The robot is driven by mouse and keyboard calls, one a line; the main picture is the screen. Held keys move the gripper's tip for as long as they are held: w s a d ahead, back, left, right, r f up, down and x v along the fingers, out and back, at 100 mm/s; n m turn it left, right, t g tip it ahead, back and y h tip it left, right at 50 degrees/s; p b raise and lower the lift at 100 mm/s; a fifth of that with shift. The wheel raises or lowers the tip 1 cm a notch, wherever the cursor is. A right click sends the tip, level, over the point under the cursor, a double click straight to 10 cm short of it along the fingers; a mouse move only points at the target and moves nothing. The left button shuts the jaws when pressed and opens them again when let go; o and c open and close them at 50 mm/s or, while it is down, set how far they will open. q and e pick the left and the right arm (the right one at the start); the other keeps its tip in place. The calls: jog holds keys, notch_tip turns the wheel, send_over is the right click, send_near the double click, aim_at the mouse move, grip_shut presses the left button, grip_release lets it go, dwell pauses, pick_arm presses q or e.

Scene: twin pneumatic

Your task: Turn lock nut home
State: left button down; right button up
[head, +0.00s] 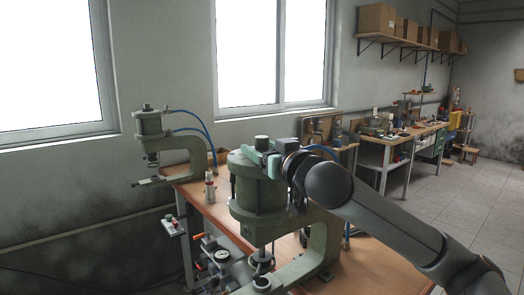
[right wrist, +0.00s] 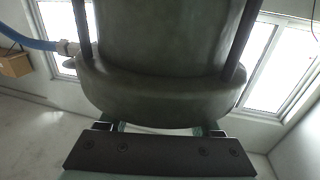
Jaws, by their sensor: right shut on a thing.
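The near green press (head: 258,195) stands on the bench, with a dark cap (head: 262,140) at its top. My right gripper (head: 264,160) is at the top of this press, just below the cap, with its arm coming in from the right. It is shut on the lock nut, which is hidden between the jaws. In the right wrist view its two green fingers (right wrist: 160,130) reach past the rounded rim of the press head (right wrist: 160,95). My left gripper is out of view.
A second green press (head: 150,125) with blue hoses stands at the left. A small bottle (head: 210,188) stands on the wooden bench (head: 222,208) between the presses. Workbenches (head: 400,135) line the back wall at right. The floor (head: 480,185) there is mostly clear.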

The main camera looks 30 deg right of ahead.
jog(key=m+h, duration=0.1)
jog(key=h, duration=0.1)
jog(key=m+h, duration=0.1)
jog(key=h, duration=0.1)
jog(key=shift+w+a+m+g, duration=0.1)
jog(key=shift+a+m+g, duration=0.1)
jog(key=shift+m+g, duration=0.2)
jog(key=m+g+h, duration=0.2)
jog(key=h, duration=0.1)
jog(key=shift+m+h+p, duration=0.3)
jog(key=shift+h+p, duration=0.05)
jog(key=shift+h, duration=0.05)
jog(key=shift+d+m+g+h, duration=0.15)
jog(key=shift+m+g+h, duration=1.95)
jog(key=shift+g+h, duration=0.25)
jog(key=shift+g, duration=0.25)
jog(key=o, duration=1.4)
jog(key=b+v, duration=0.3)
jog(key=v, duration=0.8)
jog(key=shift+s+a+f, duration=0.2)
jog(key=shift+a, duration=0.05)
jog(key=shift+s+a, duration=0.3)
jog(key=shift+a, duration=0.1)
